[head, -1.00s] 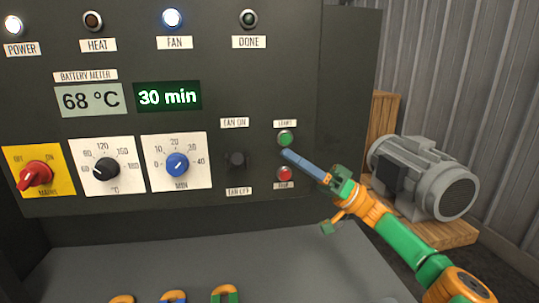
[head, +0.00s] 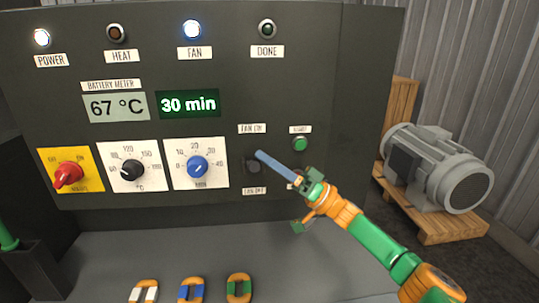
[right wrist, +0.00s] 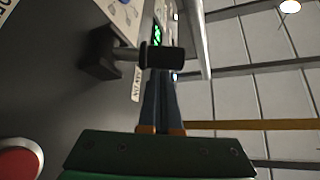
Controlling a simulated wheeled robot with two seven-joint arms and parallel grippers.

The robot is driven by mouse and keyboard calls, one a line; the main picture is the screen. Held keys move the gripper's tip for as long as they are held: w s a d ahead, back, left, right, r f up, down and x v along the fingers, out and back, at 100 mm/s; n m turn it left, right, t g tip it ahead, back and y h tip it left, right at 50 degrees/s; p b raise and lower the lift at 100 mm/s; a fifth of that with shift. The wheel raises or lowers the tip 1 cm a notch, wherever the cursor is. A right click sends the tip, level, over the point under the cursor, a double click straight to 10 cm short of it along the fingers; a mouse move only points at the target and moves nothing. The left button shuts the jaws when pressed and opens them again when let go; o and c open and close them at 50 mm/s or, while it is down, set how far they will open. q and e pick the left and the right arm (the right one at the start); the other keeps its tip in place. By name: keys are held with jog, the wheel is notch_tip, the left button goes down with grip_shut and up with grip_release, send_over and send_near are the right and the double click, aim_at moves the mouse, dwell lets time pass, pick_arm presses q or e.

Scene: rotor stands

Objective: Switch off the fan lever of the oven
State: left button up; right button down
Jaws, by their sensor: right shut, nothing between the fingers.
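The oven's dark control panel (head: 290,90) fills the head view. Its small dark fan lever (head: 253,166) sits between the FAN ON label (head: 252,129) and the FAN OFF label (head: 254,191). The FAN lamp (head: 192,30) glows white. My right gripper (head: 262,156) is shut and empty, its blue fingers at the lever's upper right. In the right wrist view the lever (right wrist: 165,57) sticks out from the panel, its black end overlapping the tips of my fingers (right wrist: 157,90); I cannot tell whether they touch.
A green START button (head: 300,144) is right beside my right gripper. A red button (right wrist: 18,163) shows in the right wrist view. Dials and a red mains switch (head: 68,174) are at left. A motor (head: 437,165) stands on a pallet at right.

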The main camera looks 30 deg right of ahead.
jog(key=f+n+g+y+b, duration=0.2)
jog(key=n+b, duration=0.1)
jog(key=b, duration=0.1)
jog(key=f+n+g+y+b, duration=0.2)
jog(key=n+b, duration=0.2)
jog(key=f+n+g+y+b, duration=0.1)
jog(key=n+g+b, duration=0.2)
jog(key=n+b, duration=0.1)
jog(key=shift+s+a+f+y+b, duration=0.25)
jog(key=shift+s+f+y+b, duration=0.15)
jog(key=shift+b, duration=0.2)
dwell(0.4)
jog(key=shift+f, duration=0.15)
dwell(0.5)
jog(key=b+v, duration=0.6)
jog(key=v, duration=0.1)
jog(key=shift+b, duration=0.3)
